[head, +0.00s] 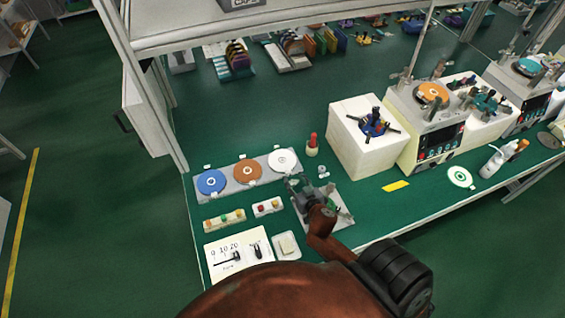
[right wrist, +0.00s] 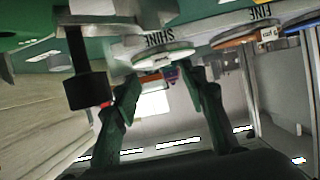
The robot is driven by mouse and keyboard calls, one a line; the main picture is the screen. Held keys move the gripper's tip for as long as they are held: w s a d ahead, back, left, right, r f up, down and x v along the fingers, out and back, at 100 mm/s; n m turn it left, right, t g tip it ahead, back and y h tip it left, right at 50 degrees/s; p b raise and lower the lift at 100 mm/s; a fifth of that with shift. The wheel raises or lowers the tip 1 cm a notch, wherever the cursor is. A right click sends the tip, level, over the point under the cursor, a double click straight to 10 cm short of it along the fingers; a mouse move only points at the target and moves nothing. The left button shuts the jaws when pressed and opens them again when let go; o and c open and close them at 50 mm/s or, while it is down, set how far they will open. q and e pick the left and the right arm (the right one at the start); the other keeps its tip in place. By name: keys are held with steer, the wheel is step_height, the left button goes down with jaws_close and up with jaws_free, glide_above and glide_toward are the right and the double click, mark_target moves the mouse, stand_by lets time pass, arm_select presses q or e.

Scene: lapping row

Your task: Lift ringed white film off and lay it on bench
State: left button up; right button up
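A plain white film (head: 283,160) sits at the right end of the grey three-place rack, beside an orange film (head: 247,170) and a blue film (head: 211,182). My right gripper (head: 298,184) is just in front of the white film's place. In the right wrist view, its two fingers (right wrist: 158,82) stand apart with nothing gripped; the white film (right wrist: 152,56) shows beyond them by the label SHINE. My left gripper is out of view.
A grey plate fixture (head: 339,213) lies under my right gripper. A red-handled tool (head: 313,143) stands behind it. A cream block (head: 362,150) and a lapping machine with an orange disc (head: 432,93) stand right. A yellow strip (head: 396,186) and white bottle (head: 494,163) are near the front edge.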

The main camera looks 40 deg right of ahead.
mark_target(289, 172)
steer(key=x, duration=0.4)
steer(key=shift+w+f, duration=0.3)
steer(key=shift+w, duration=0.05)
steer(key=shift+c, duration=0.6)
jaws_close()
